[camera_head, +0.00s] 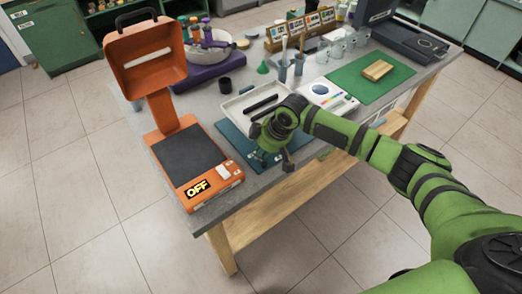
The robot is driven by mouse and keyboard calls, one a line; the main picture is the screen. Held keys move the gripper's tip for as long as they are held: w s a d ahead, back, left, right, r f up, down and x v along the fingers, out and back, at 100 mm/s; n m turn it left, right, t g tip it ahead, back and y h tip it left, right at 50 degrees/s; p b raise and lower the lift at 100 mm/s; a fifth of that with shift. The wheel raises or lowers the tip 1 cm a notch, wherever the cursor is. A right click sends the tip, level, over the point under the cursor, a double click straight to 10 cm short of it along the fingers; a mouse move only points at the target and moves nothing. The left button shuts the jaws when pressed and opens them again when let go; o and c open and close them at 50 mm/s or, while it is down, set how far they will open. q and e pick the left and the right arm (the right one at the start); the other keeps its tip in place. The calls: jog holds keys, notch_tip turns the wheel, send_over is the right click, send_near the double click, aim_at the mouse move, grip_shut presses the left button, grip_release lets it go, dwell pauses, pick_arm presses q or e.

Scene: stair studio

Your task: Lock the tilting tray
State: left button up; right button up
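An orange device (198,168) with a dark flat top, a white switch and an "OFF" display stands at the table's left corner. A tilted orange pan (146,56) with a black handle is raised on a post behind it. A shallow white tray (235,106) holding dark bars lies to its right. I cannot tell for certain which part is the tilting tray or see any lock. My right gripper (274,160) points down over the teal mat (238,142), in front of the white tray. Its fingers look apart, with nothing visible between them. My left gripper is out of view.
The grey table (268,184) has a front edge close below my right gripper. A white instrument (328,94), a green mat (352,82) with a wooden block (377,70), and a purple stand (207,70) with a bowl occupy the table. Tiled floor is clear at left.

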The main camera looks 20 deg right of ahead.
jog(key=shift+r, duration=0.1)
jog(key=v, duration=1.2)
jog(key=shift+a, duration=0.1)
